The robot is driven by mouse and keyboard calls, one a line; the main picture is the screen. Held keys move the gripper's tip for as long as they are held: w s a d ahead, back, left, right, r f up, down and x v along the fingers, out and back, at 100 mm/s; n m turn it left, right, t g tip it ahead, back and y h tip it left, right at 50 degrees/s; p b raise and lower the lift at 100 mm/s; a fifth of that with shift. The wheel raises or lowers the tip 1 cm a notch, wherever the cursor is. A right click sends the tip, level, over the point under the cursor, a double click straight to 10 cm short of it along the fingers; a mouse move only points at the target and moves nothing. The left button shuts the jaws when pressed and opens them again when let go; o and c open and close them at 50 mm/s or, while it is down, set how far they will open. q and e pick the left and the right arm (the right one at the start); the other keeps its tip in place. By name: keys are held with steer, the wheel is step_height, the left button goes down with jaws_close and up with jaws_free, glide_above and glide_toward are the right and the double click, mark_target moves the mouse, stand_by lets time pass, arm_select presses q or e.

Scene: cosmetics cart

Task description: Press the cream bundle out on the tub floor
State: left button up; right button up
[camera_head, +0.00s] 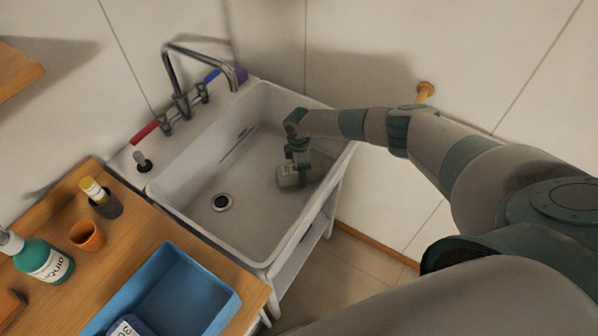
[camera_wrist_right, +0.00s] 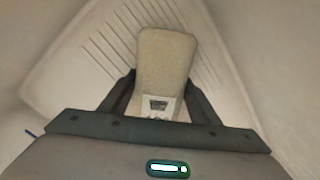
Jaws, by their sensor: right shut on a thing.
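The cream bundle (camera_wrist_right: 166,62) is a pale beige block with rounded edges and a small dark-marked label at its near end. My right gripper (camera_wrist_right: 159,100) is shut on it, one finger along each side. In the head view the bundle (camera_head: 287,178) is low in the white tub (camera_head: 262,215), toward its right end, with my right gripper (camera_head: 299,165) above it. I cannot tell whether the bundle touches the tub floor. My left gripper is out of view.
A round dark drain (camera_head: 221,203) lies left of the bundle. A metal faucet (camera_head: 180,85) with red and blue levers stands at the tub's back. The wooden counter (camera_head: 150,226) holds a blue bin (camera_head: 222,297), an orange cup (camera_head: 87,236) and bottles. The tub floor around the drain is clear.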

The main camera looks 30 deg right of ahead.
steer(key=shift+p, duration=0.35)
stand_by(1.2)
steer(key=shift+s+f, duration=0.1)
stand_by(0.9)
steer(key=shift+r+p, duration=0.5)
steer(key=shift+p, duration=0.15)
step_height(320, 180, up, 5)
steer(key=p, duration=0.4)
steer(key=shift+f+p, duration=0.2)
steer(key=shift+p, duration=0.2)
steer(key=shift+r+p, duration=0.35)
steer(key=shift+r, duration=0.6)
step_height(320, 180, up, 8)
steer(key=shift+f, duration=0.25)
